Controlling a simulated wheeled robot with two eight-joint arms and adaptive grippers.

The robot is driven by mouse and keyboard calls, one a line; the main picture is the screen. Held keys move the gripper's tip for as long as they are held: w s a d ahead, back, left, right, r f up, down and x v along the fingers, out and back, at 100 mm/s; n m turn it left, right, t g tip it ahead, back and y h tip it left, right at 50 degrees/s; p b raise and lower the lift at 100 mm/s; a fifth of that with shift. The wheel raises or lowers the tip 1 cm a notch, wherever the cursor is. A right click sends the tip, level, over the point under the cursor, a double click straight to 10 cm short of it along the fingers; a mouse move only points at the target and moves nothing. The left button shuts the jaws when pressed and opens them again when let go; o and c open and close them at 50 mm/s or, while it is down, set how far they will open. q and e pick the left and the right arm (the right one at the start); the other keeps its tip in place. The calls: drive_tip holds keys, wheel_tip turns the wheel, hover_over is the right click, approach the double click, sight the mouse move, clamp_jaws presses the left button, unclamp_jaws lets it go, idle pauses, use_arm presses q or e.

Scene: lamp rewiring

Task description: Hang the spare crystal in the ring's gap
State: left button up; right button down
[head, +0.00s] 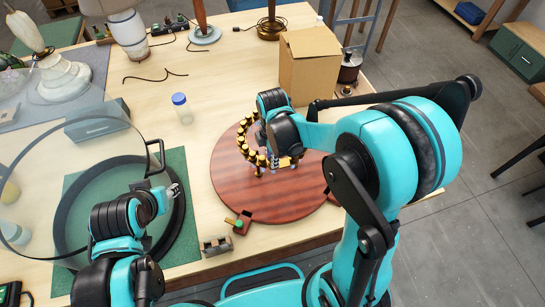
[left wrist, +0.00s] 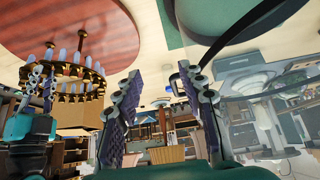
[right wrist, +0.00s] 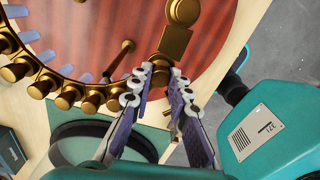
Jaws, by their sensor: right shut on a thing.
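The brass ring (head: 243,140) stands over the round red-brown board, with pale crystals around it. It shows inverted in the left wrist view (left wrist: 68,88), its crystals (left wrist: 62,55) pointing up in the picture. In the right wrist view its brass cups (right wrist: 68,98) curve along the left. My right gripper (right wrist: 163,72) is at the ring's right side, its fingertips closed together beside brass parts (right wrist: 178,40). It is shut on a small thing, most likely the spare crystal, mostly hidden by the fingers. The gap cannot be made out. My left gripper (left wrist: 158,75) is open and empty, away from the ring.
A cardboard box (head: 309,65) and a blue-capped jar (head: 181,108) stand behind. A large clear disc (head: 70,130) and a black hoop (head: 62,225) occupy the left.

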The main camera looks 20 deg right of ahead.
drive_tip(key=c, duration=1.3)
unclamp_jaws()
drive_tip(key=shift+c, duration=0.2)
wheel_tip(320, 180, up, 7)
drive_tip(key=p, duration=0.5)
drive_tip(key=shift+r, duration=0.1)
